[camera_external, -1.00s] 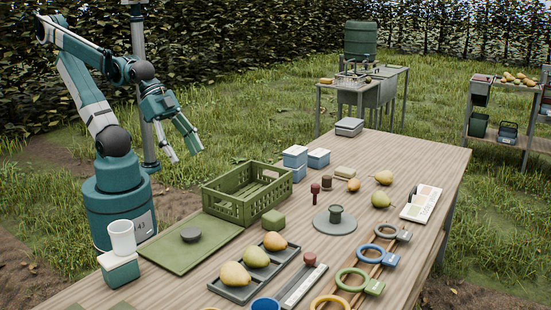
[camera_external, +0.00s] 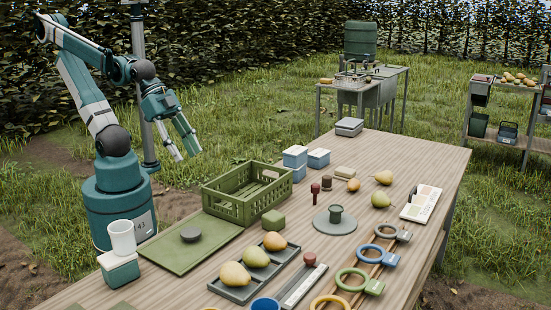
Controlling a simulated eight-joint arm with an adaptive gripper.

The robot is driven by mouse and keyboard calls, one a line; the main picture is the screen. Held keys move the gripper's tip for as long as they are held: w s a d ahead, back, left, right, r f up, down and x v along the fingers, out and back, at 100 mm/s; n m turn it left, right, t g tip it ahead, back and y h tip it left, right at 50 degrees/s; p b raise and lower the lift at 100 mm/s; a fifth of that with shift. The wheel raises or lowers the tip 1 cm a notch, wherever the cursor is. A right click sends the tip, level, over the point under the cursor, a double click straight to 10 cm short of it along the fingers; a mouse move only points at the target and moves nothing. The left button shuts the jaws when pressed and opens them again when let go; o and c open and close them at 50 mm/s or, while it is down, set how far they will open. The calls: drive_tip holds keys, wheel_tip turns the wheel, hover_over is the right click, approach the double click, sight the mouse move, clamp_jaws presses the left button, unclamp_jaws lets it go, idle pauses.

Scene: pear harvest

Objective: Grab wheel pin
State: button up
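My gripper (camera_external: 187,155) hangs in the air left of the table, above the grass, with its two fingers apart and nothing between them. A round grey disc (camera_external: 347,226) lies on the table with a dark green spool-shaped piece (camera_external: 335,213) standing on it. Left of the disc stands a slim pin with a dark red head (camera_external: 315,189), and a short brown cylinder (camera_external: 327,183) stands behind it. I cannot tell for sure which of these small pieces is the wheel pin. My gripper is far from all of them.
A green crate (camera_external: 231,207) stands between my gripper and the small pieces. Blue-and-white boxes (camera_external: 296,160) stand behind it. A pear tray (camera_external: 241,293), coloured rings (camera_external: 352,280) and loose pears (camera_external: 382,200) surround the disc. A white cup (camera_external: 122,237) stands near my base.

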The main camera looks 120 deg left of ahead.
drive_tip(key=w+a+r+n+g+p, duration=0.2)
drive_tip(key=w+a+r+n+p, duration=0.3)
drive_tip(key=w, duration=0.5)
drive_tip(key=n+g+p, duration=0.5)
drive_tip(key=n+p, duration=0.3)
drive_tip(key=n, duration=0.3)
hover_over(316, 185)
wheel_tip(316, 185, down, 15)
drive_tip(key=shift+s+d+f, duration=0.1)
drive_tip(key=shift+a+f, duration=0.25)
drive_tip(key=shift+f, duration=0.15)
drive_tip(key=shift+f, duration=0.1)
drive_tip(key=shift+f, duration=1.2)
